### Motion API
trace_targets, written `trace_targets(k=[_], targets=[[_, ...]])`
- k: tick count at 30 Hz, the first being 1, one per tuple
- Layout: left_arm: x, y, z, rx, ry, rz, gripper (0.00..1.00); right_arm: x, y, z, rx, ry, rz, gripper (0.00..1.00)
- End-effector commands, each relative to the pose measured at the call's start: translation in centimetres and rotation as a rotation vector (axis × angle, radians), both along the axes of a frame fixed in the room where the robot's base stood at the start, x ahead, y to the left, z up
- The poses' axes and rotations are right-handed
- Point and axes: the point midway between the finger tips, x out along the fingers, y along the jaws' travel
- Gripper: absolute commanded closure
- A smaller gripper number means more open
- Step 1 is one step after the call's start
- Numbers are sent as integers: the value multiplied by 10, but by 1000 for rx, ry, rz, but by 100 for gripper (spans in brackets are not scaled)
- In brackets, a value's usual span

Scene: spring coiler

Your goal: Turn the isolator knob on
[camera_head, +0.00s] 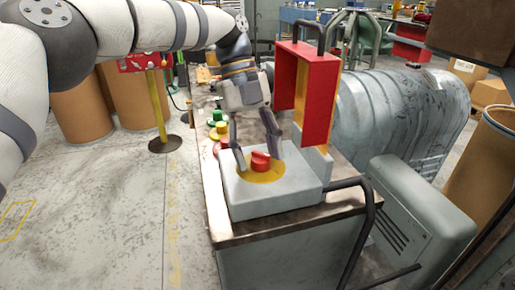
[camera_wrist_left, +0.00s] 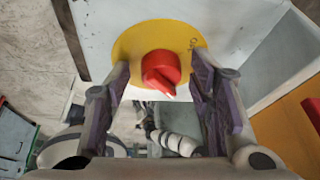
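The isolator knob (camera_head: 260,161) is red and sits on a round yellow plate (camera_head: 264,177) on top of a light grey box (camera_head: 290,196). In the left wrist view the left gripper (camera_wrist_left: 160,95) is open, with gaps between both fingers and the knob. My right gripper is not in view.
Green, yellow and red buttons (camera_head: 217,133) stand just behind the box on the bench. A red frame (camera_head: 310,95) rises behind it to the right. A black bent tube (camera_head: 368,205) runs along the right front. A large grey ribbed housing (camera_head: 400,110) fills the right.

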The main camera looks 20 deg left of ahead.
Motion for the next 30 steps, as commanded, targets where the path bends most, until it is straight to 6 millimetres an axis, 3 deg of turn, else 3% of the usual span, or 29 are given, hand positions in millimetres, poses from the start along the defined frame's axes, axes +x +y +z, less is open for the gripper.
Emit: trace_targets(k=[8,16,21,30], targets=[[1,0,3,-1,-4,3,48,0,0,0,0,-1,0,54],[13,16,51,1,-6,4,48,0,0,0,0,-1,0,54],[17,21,65,0,-4,2,48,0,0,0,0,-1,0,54],[17,23,70,-2,-2,0,48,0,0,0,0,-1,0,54]])
